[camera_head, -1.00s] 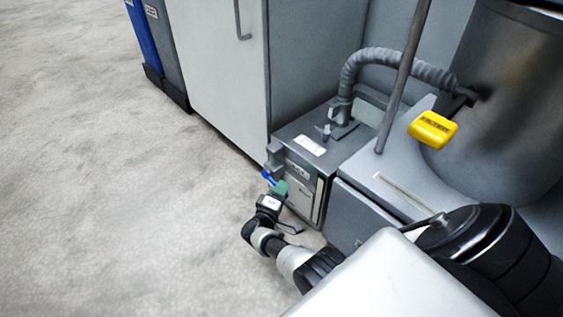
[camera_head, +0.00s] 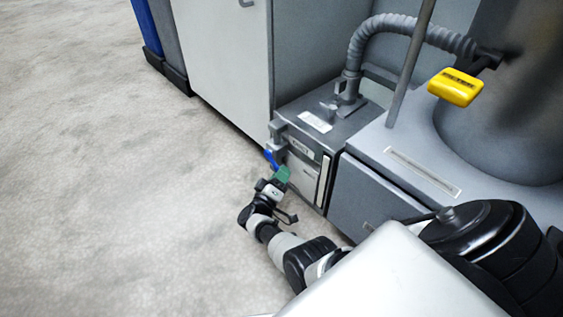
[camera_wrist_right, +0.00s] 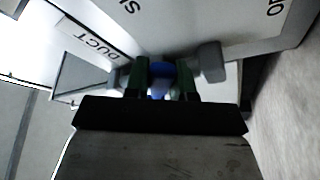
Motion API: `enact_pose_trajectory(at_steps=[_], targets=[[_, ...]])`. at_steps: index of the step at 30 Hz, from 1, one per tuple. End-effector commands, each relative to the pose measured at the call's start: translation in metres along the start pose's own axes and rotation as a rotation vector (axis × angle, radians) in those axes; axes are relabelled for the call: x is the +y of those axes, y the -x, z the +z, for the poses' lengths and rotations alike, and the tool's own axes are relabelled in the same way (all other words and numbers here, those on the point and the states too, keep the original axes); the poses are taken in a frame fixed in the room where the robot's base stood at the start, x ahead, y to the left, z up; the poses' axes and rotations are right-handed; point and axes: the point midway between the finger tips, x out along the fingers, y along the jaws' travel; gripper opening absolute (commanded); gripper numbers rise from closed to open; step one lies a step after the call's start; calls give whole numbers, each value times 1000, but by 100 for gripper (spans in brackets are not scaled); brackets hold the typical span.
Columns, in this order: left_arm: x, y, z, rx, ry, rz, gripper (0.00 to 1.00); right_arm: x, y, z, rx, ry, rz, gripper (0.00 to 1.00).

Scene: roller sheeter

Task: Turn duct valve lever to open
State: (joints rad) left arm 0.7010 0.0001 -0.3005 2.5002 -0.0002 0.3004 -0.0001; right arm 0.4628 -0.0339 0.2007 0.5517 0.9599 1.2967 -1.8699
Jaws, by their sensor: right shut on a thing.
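The duct valve lever (camera_head: 271,159) is a small blue handle at the front left of the grey duct box (camera_head: 330,123). My right gripper (camera_head: 281,174) has green fingers and reaches up to the lever from below. In the right wrist view the blue lever (camera_wrist_right: 161,70) sits between the two green fingers (camera_wrist_right: 161,80), which are closed on it. A grey block (camera_wrist_right: 208,62) is just right of the fingers there. The fingers and gripper body hide part of the lever. My left gripper is not in view.
A label reading DUCT (camera_wrist_right: 92,40) is beside the lever. A tall white cabinet (camera_head: 222,65) stands behind on the left. A grey hose (camera_head: 400,25) runs above the box. The floor (camera_head: 120,190) at left is clear.

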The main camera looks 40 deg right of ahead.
Motion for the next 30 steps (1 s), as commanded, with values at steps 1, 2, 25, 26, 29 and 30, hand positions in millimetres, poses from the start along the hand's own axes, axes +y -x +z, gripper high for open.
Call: enact_pose_trajectory(at_steps=[1, 2, 25, 26, 29, 30], targets=[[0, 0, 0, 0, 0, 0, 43, -1, 1, 1, -3, 1, -3, 0], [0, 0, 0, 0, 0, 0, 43, -1, 1, 1, -3, 1, -3, 0], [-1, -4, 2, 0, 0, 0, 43, 0, 14, -1, -2, 2, -6, 50], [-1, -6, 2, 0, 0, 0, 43, 0, 19, -1, -2, 2, -5, 50], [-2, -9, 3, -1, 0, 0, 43, 0, 39, -1, -3, 2, -7, 50], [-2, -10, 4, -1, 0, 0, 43, 0, 47, -1, -2, 3, -7, 50]])
